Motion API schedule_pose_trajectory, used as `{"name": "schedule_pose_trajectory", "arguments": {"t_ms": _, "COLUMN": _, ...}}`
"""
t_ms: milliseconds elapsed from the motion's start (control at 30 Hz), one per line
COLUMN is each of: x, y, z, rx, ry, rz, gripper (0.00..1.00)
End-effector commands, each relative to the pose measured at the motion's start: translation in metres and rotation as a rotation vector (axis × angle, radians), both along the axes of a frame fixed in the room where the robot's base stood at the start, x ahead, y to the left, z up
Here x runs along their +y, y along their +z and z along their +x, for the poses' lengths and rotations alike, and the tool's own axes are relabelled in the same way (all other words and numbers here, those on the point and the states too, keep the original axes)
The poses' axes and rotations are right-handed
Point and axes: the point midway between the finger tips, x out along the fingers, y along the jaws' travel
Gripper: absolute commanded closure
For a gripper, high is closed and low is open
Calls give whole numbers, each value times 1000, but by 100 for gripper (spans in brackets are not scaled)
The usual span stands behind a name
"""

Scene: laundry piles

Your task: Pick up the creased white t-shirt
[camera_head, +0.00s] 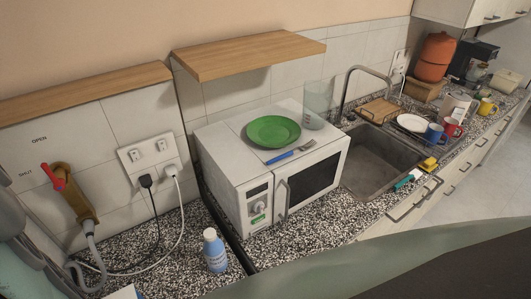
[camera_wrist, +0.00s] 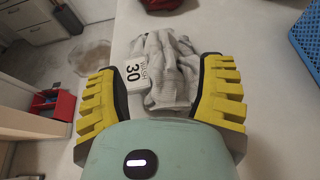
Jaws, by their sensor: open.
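My gripper (camera_wrist: 160,92), with yellow ribbed fingers, is open. One finger is to the left of the shirt and one to the right, with the cloth between and ahead of them. Neither the shirt nor my gripper is seen in the head view.
In the wrist view, a blue basket (camera_wrist: 304,35) stands at the right and a red item (camera_wrist: 160,4) lies at the top. A red box (camera_wrist: 52,103) is low at the left. The head view shows a microwave (camera_head: 262,180), a sink (camera_head: 385,160) and a bottle (camera_head: 214,252) on a counter.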

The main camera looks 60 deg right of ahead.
Motion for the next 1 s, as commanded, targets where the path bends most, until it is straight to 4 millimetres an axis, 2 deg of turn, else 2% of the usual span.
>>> {"name": "schedule_pose_trajectory", "arguments": {"t_ms": 200, "x": 12, "y": -5, "z": 4, "rx": 2, "ry": 2, "rz": -2, "gripper": 31}}
{"name": "schedule_pose_trajectory", "arguments": {"t_ms": 467, "x": 16, "y": -6, "z": 7, "rx": 0, "ry": 0, "rz": -1, "gripper": 31}}
{"name": "schedule_pose_trajectory", "arguments": {"t_ms": 1000, "x": 47, "y": -22, "z": 21, "rx": -2, "ry": 4, "rz": -1, "gripper": 31}}
